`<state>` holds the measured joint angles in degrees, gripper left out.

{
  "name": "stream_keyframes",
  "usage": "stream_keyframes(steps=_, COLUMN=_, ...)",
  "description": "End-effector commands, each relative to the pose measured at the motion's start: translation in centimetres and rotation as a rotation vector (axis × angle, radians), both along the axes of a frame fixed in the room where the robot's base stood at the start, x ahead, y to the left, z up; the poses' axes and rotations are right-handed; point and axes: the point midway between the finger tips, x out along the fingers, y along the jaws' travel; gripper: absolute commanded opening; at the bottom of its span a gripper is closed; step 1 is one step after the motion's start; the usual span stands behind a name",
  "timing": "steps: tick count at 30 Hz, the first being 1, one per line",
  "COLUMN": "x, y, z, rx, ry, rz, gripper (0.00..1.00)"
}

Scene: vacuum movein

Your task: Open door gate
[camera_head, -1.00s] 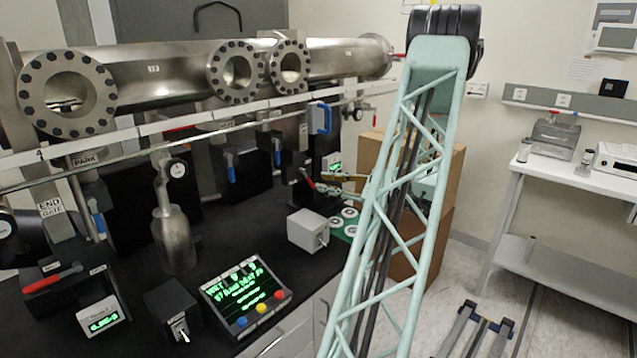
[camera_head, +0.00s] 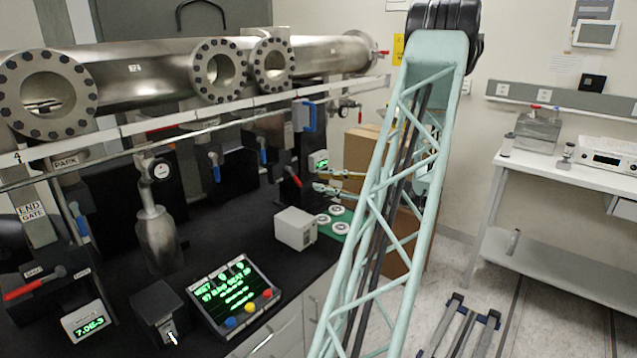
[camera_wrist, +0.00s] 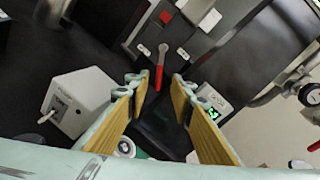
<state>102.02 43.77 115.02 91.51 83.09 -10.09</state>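A lever with a red grip (camera_wrist: 160,72) sits on a black panel with two small white labels in the wrist view; I cannot read the labels, so I cannot tell whether it is the door gate's lever. My gripper (camera_wrist: 155,82) is open, its two tan-padded fingers apart on either side of the lever's line. The grip's end shows between the fingertips, and I cannot tell whether either finger touches it. In the head view my gripper (camera_head: 328,181) is small and partly hidden by my arm, beside the black devices at the bench's far end.
A white switch box (camera_head: 296,228) stands near my gripper, also in the wrist view (camera_wrist: 76,103). A small green readout (camera_head: 318,161) is close by. Steel vacuum tubes (camera_head: 150,70) run above the bench. Another red lever (camera_head: 35,285) is at far left, near an END GATE label (camera_head: 31,211).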

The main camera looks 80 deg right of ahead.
Motion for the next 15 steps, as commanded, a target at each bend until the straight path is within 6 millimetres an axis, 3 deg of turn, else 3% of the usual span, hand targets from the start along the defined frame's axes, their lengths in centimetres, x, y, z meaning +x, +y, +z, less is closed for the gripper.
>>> stream_keyframes(steps=15, x=-1.0, y=-0.8, z=-0.6, rx=-0.005, ry=-0.037, rz=0.027, gripper=0.22)
